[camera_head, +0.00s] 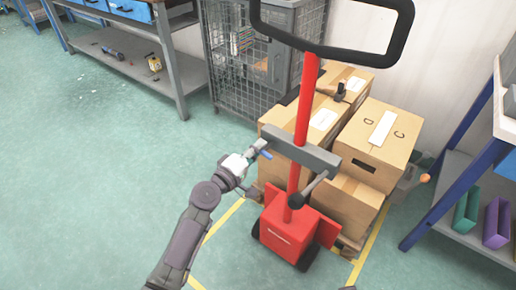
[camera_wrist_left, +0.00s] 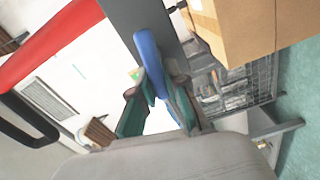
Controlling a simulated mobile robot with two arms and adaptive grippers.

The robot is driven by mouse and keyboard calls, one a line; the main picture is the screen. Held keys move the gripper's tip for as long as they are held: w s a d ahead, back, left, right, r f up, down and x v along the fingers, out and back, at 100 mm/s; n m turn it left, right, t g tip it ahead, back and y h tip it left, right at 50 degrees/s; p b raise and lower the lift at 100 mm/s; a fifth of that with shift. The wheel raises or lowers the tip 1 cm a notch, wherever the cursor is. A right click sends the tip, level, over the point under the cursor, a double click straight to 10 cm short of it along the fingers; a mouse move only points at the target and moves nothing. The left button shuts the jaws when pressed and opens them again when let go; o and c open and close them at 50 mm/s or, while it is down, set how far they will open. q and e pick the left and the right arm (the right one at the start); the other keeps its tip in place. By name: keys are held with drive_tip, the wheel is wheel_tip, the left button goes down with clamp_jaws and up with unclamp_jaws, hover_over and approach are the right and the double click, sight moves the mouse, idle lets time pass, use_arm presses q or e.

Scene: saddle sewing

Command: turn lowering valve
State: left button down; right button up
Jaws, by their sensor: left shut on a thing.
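A red hand lifter (camera_head: 303,110) stands upright in the middle of the head view, with a black loop handle (camera_head: 398,30) on top. A grey crossbar (camera_head: 318,156) sits across its red mast. A small blue lever (camera_head: 266,155), seemingly the lowering valve, is at the crossbar's left end. My left gripper (camera_head: 258,148) is at that end, reached from the lower left. In the left wrist view, the blue lever (camera_wrist_left: 150,62) stands between the fingers of my left gripper (camera_wrist_left: 158,92), which are shut on it. My right gripper is not in view.
Stacked cardboard boxes (camera_head: 378,140) stand right behind the lifter. A wire cage (camera_head: 238,65) is at the back and a grey workbench (camera_head: 140,70) at the back left. A blue-framed shelf (camera_head: 455,185) stands at the right. The green floor at left is clear.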

use_arm(q)
drive_tip(key=c, duration=1.2)
unclamp_jaws()
drive_tip(key=shift+o, duration=0.2)
drive_tip(key=shift+s, duration=0.1)
drive_tip(key=v, duration=1.2)
drive_tip(key=shift+f, duration=0.1)
